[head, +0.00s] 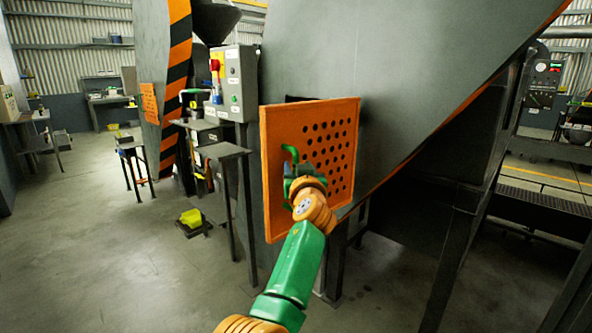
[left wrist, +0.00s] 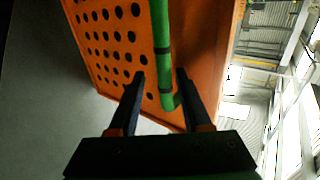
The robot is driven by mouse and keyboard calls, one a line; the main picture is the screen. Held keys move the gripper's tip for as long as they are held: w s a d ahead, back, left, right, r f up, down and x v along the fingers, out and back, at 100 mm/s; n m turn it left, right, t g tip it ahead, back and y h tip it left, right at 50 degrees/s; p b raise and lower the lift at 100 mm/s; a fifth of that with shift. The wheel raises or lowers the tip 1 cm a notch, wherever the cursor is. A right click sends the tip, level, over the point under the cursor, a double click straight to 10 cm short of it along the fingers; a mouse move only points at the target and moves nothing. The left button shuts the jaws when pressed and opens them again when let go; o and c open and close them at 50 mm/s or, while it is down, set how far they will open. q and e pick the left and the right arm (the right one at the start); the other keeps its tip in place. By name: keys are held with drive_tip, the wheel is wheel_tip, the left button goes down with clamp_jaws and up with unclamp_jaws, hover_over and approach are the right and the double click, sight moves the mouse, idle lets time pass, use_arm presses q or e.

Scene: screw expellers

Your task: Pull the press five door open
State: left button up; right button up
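The press door (head: 345,115) is an orange panel with rows of round holes on the grey press body (head: 400,60). A dark gap shows behind its upper left edge; I cannot tell how far the door stands out. Its green handle (head: 290,151) is partly hidden by my left gripper (head: 292,175). In the left wrist view, the fingers of my left gripper (left wrist: 160,85) are apart, one on each side of the green handle bar (left wrist: 161,50), with narrow gaps showing. The perforated door (left wrist: 110,45) is behind them. My right gripper is not in view.
A grey control box (head: 236,85) with a red button stands left of the door. A small dark stand (head: 225,152) is below it. A yellow object (head: 191,217) sits low on the floor. The floor at left is mostly clear. A dark support leg (head: 455,240) stands at right.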

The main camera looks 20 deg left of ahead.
use_arm(q)
drive_tip(key=shift+f, duration=0.15)
drive_tip(key=b+v, duration=0.3)
drive_tip(key=v, duration=0.4)
idle(0.3)
drive_tip(key=shift+w+d, duration=0.1)
